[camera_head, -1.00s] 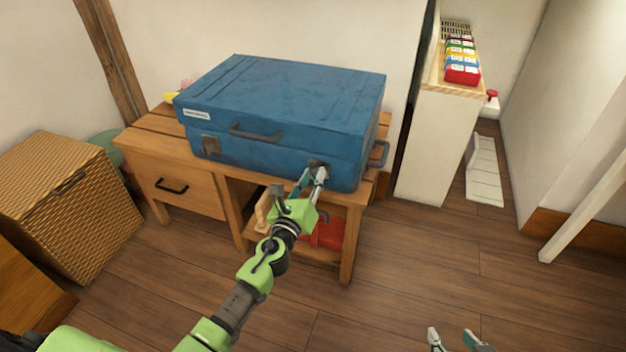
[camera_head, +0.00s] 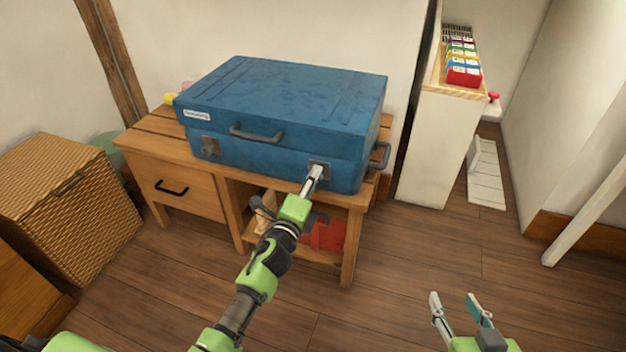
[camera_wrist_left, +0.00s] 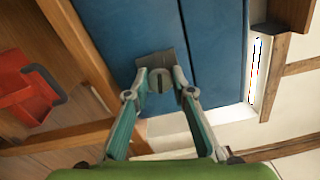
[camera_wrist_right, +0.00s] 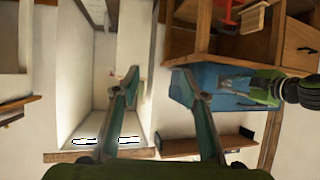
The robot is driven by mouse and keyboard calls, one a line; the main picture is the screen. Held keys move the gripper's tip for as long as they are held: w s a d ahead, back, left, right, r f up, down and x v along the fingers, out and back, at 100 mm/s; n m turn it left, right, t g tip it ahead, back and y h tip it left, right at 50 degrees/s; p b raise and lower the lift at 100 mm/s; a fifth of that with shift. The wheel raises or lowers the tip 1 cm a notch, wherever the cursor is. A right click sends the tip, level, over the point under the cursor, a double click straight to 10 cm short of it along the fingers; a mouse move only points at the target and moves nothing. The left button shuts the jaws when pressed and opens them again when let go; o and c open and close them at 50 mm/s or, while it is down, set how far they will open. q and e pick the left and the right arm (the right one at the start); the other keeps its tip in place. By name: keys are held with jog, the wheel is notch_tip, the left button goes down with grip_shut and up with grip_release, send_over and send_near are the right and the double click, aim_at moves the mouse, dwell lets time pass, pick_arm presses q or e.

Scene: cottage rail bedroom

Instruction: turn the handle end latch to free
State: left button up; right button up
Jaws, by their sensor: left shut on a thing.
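The blue case (camera_head: 270,105) lies on a wooden bench with its front facing me. One grey latch (camera_head: 209,147) is at the left of the front, left of the carrying handle (camera_head: 256,134). The other latch (camera_head: 321,166) is at the right end, near the side handle (camera_head: 380,155). My left gripper (camera_head: 314,174) is shut on the knob of that right latch; the left wrist view shows the fingertips at both sides of the round knob (camera_wrist_left: 160,80) on its grey plate. My right gripper (camera_head: 456,300) is open and empty over the floor, low in the head view.
The bench (camera_head: 160,141) has a drawer at left and a red box (camera_head: 328,236) on its lower shelf. A wicker basket (camera_head: 70,200) stands at left. A white shelf unit (camera_head: 432,150) stands at right. The floor in front is clear.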

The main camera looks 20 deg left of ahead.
pick_arm(q)
jog(key=n, duration=0.2)
jog(key=shift+f+n, duration=0.15)
jog(key=shift+n, duration=0.15)
pick_arm(e)
jog(key=shift+s+d+f+g, duration=0.2)
jog(key=shift+s+f+g, duration=0.15)
jog(key=shift+f, duration=0.2)
jog(key=shift+s+f, duration=0.1)
pick_arm(q)
jog(key=o, duration=1.1)
jog(key=s, duration=1.2)
jog(key=shift+a, duration=0.2)
